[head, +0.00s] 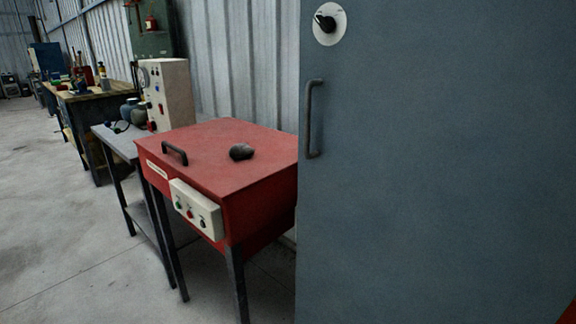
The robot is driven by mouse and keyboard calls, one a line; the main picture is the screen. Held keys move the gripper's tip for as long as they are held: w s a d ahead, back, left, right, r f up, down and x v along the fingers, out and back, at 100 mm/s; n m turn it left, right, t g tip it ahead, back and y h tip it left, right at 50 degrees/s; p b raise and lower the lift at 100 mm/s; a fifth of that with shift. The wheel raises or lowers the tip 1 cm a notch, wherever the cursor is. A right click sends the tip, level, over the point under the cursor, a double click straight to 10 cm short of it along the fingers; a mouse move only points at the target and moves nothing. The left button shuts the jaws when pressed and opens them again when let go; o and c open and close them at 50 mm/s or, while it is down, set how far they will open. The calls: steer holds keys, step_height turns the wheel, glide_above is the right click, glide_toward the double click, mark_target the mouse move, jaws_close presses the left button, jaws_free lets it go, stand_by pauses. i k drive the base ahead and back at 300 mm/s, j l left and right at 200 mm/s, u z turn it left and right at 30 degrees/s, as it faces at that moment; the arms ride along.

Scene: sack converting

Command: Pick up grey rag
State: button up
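A small dark grey crumpled lump (241,152), which looks like the grey rag, lies on the flat top of a red machine (215,135). It sits right of the machine's black handle (174,153) and apart from it. Nothing covers the lump in this view. My gripper is not in view.
A large blue-grey cabinet (430,170) with a handle and a round knob fills the right side, close by. A grey table (118,140) with a beige control box (167,92) stands beyond the red machine. A cluttered workbench (95,98) is farther back. The floor (70,240) at left is clear.

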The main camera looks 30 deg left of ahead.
mark_target(239, 150)
steer(key=u, duration=0.5)
steer(key=i+u, duration=0.2)
steer(key=u, duration=0.3)
steer(key=i+l+u, duration=0.15)
steer(key=u, duration=0.3)
steer(key=i+l+u, duration=0.2)
steer(key=u, duration=0.3)
steer(key=i, duration=0.05)
